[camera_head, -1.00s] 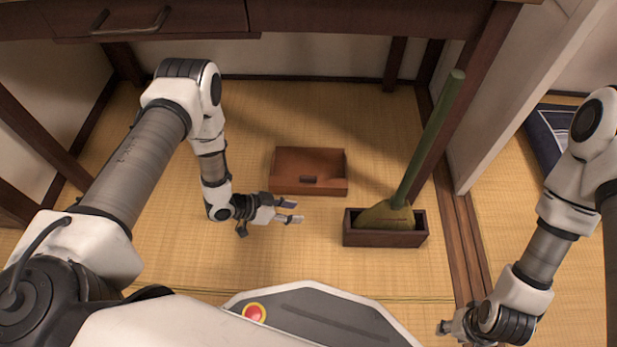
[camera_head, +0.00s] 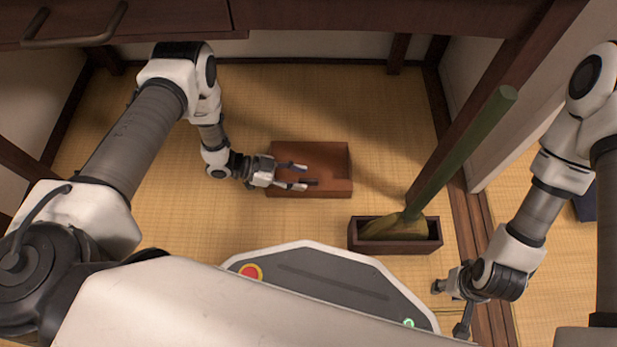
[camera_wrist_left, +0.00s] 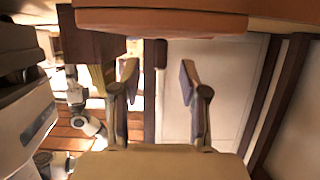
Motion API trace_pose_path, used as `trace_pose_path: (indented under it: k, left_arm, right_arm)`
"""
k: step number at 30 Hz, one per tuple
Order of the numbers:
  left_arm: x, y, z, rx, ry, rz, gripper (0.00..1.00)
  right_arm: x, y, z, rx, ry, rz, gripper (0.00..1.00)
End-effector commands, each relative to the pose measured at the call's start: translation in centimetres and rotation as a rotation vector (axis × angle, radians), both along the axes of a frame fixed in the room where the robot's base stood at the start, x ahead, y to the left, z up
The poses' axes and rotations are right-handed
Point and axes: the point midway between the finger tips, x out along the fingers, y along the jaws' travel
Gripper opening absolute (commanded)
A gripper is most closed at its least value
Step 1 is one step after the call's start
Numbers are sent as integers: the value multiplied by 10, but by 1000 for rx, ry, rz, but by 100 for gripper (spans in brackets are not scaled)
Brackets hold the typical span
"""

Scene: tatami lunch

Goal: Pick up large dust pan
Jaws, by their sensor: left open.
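The large dust pan (camera_head: 325,154) is a reddish-brown wooden tray on the tatami floor, in the middle of the head view. Its underside or edge spans the top of the left wrist view (camera_wrist_left: 160,20). My left gripper (camera_head: 303,177) is open. In the head view its fingers overlap the pan's left and near part, by the small dark handle. In the left wrist view the open fingers (camera_wrist_left: 160,70) show nothing held between them. I cannot tell whether they touch the pan. My right gripper (camera_head: 452,307) is open and empty at the lower right, away from the pan.
A dark wooden box (camera_head: 395,247) holds a broom (camera_head: 460,155) with a green handle, leaning up to the right, close to the pan. A dark wooden counter (camera_head: 350,15) hangs over the far side. Tatami (camera_head: 180,235) left of the pan is clear.

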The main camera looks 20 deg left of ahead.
Motion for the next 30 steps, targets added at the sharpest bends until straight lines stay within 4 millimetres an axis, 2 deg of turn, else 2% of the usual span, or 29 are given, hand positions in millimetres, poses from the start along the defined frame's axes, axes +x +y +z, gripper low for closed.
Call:
trace_pose_path:
  k: [1,3,11,15,30]
  left_arm:
    - [1,-10,-13,-1,-1,-4,44]
    - [4,-18,-14,0,0,-2,44]
    - [6,-24,-11,0,0,1,44]
    - [6,-23,-11,0,0,1,0]
    - [7,-25,-7,0,-1,1,0]
  right_arm:
    - [0,0,-16,0,-1,-2,40]
    - [3,0,-20,-1,-8,2,40]
    - [5,0,-18,-3,-13,5,40]
    - [5,0,-18,-2,-13,5,40]
    - [4,0,-15,-2,-11,4,40]
